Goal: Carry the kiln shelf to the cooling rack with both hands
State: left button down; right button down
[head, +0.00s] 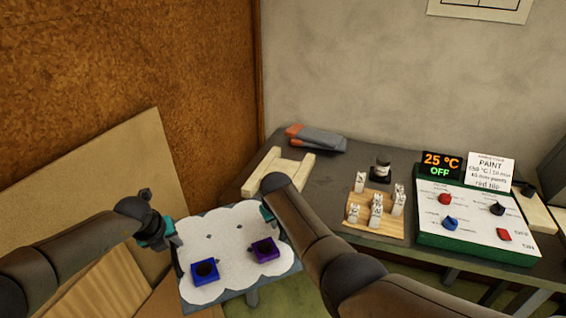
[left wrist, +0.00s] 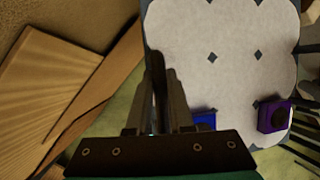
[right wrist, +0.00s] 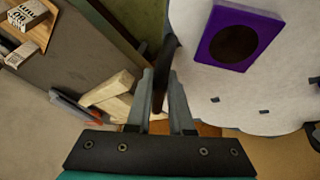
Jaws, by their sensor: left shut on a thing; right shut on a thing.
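The kiln shelf (head: 225,232) is a grey slab with a white, scalloped top. It is held off the table, over the floor at the front left. A blue square piece (head: 205,271) and a purple square piece (head: 264,250) with dark round centres lie on it. My left gripper (head: 165,230) is shut on a dark bar at its left side, and my right gripper (head: 267,213) on one at its right; the bars show in the left wrist view (left wrist: 158,80) and right wrist view (right wrist: 166,52). The pale wooden cooling rack (head: 262,180) stands empty on the table behind the shelf.
A tan board (head: 110,180) leans at left.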

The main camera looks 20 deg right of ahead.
aim_at(282, 170)
jog(key=i+l, duration=1.1)
jog(key=l, duration=0.15)
